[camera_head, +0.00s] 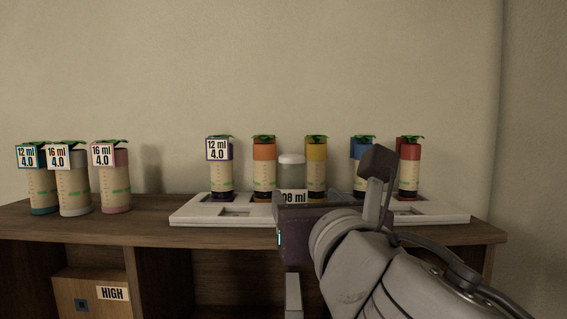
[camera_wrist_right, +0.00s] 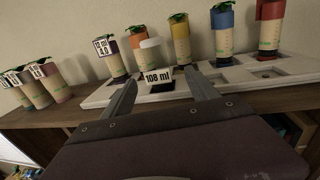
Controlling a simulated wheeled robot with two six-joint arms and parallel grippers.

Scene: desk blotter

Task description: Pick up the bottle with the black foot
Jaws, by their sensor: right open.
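A clear bottle with a white cap (camera_head: 291,160) and a "108 ml" label stands in the white rack between the orange and yellow bottles. In the right wrist view this bottle (camera_wrist_right: 150,56) shows a black foot (camera_wrist_right: 161,88) under its label. My right gripper (camera_head: 300,212) is in front of it in the head view, hiding its lower part. In the right wrist view the right gripper (camera_wrist_right: 163,84) is open, with one finger on each side of the bottle in the picture. I cannot tell whether the fingers reach around it. My left gripper is not in view.
The white rack (camera_head: 190,215) also holds purple (camera_head: 220,175), orange (camera_head: 264,170), yellow (camera_head: 316,170), blue (camera_head: 360,150) and red (camera_head: 409,172) bottles. Teal (camera_head: 40,185), white (camera_head: 73,190) and pink (camera_head: 115,182) bottles stand on the desk (camera_head: 150,230) at left.

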